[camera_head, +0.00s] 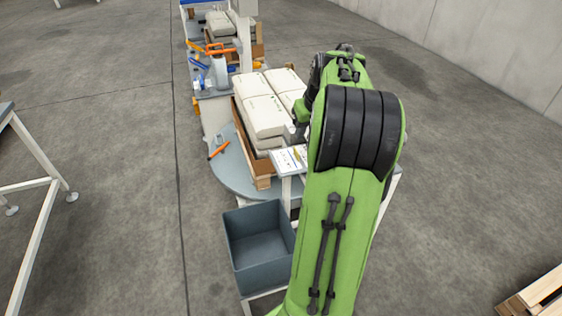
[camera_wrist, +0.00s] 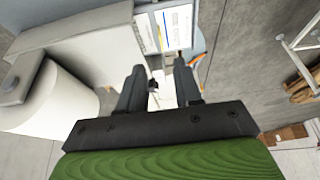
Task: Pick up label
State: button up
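My gripper (camera_wrist: 160,72) shows in the wrist view with its two dark fingers apart. A pale patch and a small dark part show in the gap, and I cannot tell whether either is the label. A white sheet with a blue line and print (camera_wrist: 178,26) lies beyond the fingertips. A similar printed white sheet (camera_head: 287,160) shows in the head view on a small stand beside the pallet. I cannot tell for sure which thing is the label.
White sacks (camera_head: 264,116) are stacked on a wooden pallet (camera_head: 262,177) on a round grey table (camera_head: 233,172). An open grey bin (camera_head: 238,262) stands in front. A white housing (camera_wrist: 88,58) and white cylinder (camera_wrist: 48,98) are left of my fingers.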

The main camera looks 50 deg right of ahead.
aim_at(298, 154)
jog(key=b+x, duration=0.4)
jog(key=x, duration=0.9)
jog(key=shift+w+d+f, duration=0.1)
jog(key=shift+f, duration=0.3)
jog(key=shift+r, duration=0.15)
grip_shut()
